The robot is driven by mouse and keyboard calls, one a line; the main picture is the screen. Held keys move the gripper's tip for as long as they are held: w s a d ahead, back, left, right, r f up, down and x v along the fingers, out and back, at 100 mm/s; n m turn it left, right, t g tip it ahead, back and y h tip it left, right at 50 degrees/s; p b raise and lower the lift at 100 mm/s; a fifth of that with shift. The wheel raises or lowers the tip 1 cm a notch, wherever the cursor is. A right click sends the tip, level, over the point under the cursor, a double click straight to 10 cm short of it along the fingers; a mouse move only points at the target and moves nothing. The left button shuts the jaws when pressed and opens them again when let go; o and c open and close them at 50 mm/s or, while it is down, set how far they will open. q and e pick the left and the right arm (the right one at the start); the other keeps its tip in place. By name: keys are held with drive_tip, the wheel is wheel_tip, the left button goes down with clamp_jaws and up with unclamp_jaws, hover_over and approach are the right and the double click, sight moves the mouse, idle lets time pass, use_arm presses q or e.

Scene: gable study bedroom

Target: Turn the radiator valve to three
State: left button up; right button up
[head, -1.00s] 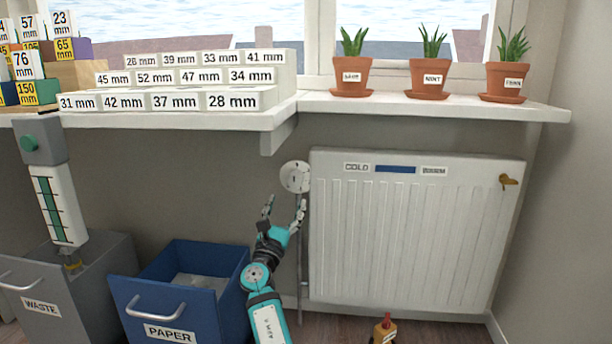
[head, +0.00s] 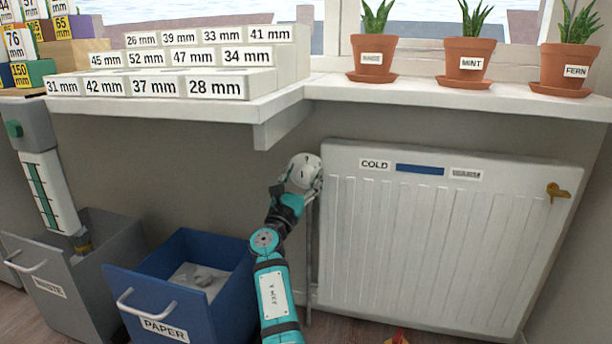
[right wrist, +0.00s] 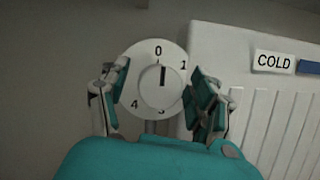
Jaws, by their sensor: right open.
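The radiator valve (head: 305,168) is a white round dial at the radiator's upper left corner. In the right wrist view its dial (right wrist: 146,68) shows 0 at the top, 1 at upper right and 4 at lower left; the 3 at the bottom is partly hidden. The black mark on its knob (right wrist: 163,77) points up, close to 0. My right gripper (head: 298,186) is at the valve, its open teal fingers (right wrist: 161,84) on either side of the dial. I cannot tell whether they touch it. My left gripper is not in view.
The white radiator (head: 440,250) is right of the valve, with a brass key (head: 557,190) at its upper right. The window sill (head: 400,95) with potted plants overhangs above. A blue paper bin (head: 170,300) and a grey waste bin (head: 60,305) stand open at lower left.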

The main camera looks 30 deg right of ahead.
drive_tip(key=shift+c, duration=0.4)
drive_tip(key=c, duration=1.1)
